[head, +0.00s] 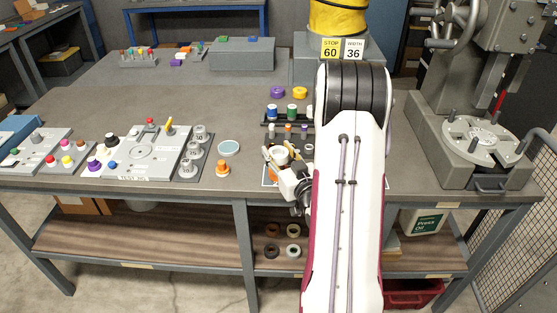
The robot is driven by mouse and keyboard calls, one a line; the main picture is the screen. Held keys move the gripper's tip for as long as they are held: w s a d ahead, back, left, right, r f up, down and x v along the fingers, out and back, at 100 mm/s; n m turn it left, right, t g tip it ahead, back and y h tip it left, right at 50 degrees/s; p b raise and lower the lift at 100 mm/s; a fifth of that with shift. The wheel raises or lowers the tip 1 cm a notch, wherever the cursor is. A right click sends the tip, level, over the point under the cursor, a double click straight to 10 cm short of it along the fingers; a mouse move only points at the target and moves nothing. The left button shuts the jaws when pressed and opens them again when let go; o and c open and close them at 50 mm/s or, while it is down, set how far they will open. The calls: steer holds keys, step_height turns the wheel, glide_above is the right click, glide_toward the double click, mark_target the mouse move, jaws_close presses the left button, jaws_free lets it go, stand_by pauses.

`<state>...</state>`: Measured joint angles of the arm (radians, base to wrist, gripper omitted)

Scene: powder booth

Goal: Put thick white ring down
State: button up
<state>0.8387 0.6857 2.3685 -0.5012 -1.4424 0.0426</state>
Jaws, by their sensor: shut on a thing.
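My gripper (279,157) is near the front edge of the grey bench, just left of my arm's large white link. Its fingers are shut on the thick white ring (281,154), which is small and partly hidden by the fingers. I cannot tell whether the ring touches the surface below.
An orange-and-white stack (222,169) and a pale round disc (229,148) are left of the gripper. Coloured spools (292,112) stand behind it. A grey fixture board (142,154) lies left. A heavy press (481,140) stands right. Bare bench (215,95) lies behind.

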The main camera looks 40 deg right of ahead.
mark_target(278, 161)
steer(key=shift+f, duration=1.45)
steer(key=shift+f, duration=0.1)
steer(key=o, duration=1.3)
steer(key=shift+v, duration=3.75)
